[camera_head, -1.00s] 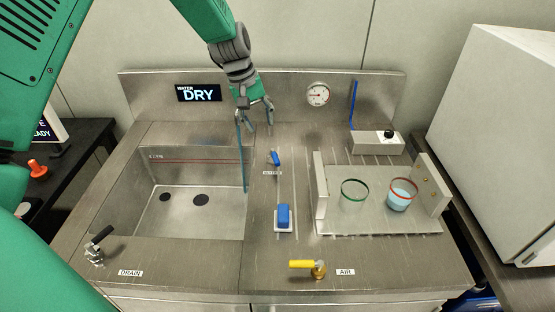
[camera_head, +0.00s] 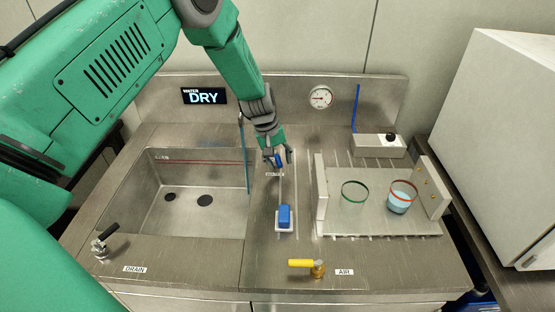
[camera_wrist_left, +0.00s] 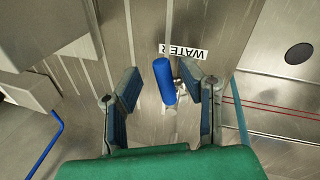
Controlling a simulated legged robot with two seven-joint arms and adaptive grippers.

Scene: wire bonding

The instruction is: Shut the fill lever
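The small blue lever (camera_head: 278,160) beside the WATER label stands on the steel deck to the right of the sink; I take it as the fill lever. It also shows in the left wrist view (camera_wrist_left: 164,82), just below the WATER label (camera_wrist_left: 184,51). My left gripper (camera_head: 281,158) points down at the lever. In the left wrist view its two fingers are spread, one on each side of the blue handle, with gaps showing. I cannot tell how far down the fingers reach along it. My right gripper is not in view.
The sink basin (camera_head: 188,210) lies left, with the black drain lever (camera_head: 103,240) at its front. A blue block (camera_head: 284,216) is in front of the WATER lever. A yellow air lever (camera_head: 302,263) is at the front. A fixture (camera_head: 335,226) with green and red rings stands right. The display (camera_head: 204,96) reads DRY.

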